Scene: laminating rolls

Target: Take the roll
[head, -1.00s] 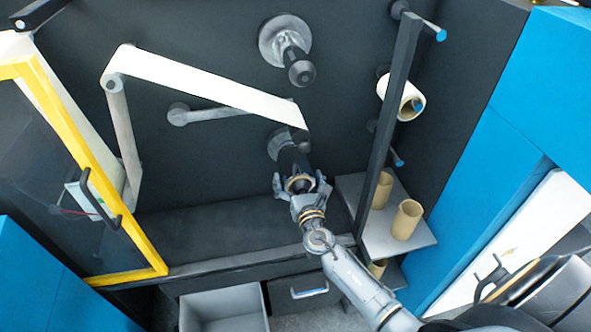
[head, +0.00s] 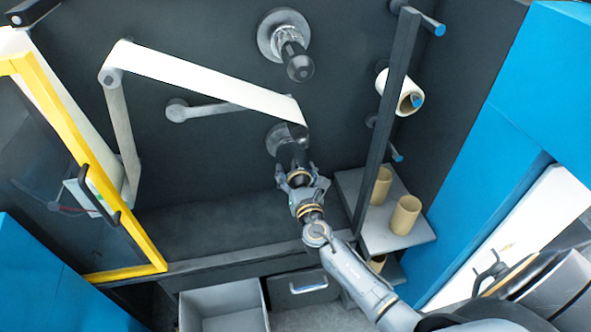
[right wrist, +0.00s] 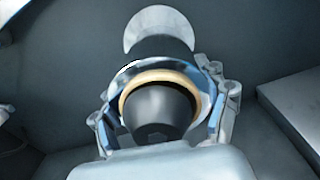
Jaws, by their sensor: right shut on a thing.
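My right gripper (head: 298,172) is at the lower spindle (head: 292,154) on the dark machine wall. In the right wrist view its fingers (right wrist: 165,110) are shut from both sides on a roll (right wrist: 133,92), which shows as a tan core ring with a thin shiny rim. The roll sits around the black spindle end (right wrist: 160,110), which pokes through the ring towards the camera. Most of the roll is hidden behind the fingers in the head view. My left gripper is not in view.
An upper spindle (head: 291,50) is bare. A white web (head: 205,82) runs down to the lower spindle. A white roll (head: 398,92) hangs on a peg beside a dark post (head: 388,120). Tan cores (head: 405,214) stand on a grey shelf (head: 372,238). An open yellow-framed door (head: 125,215) is at left.

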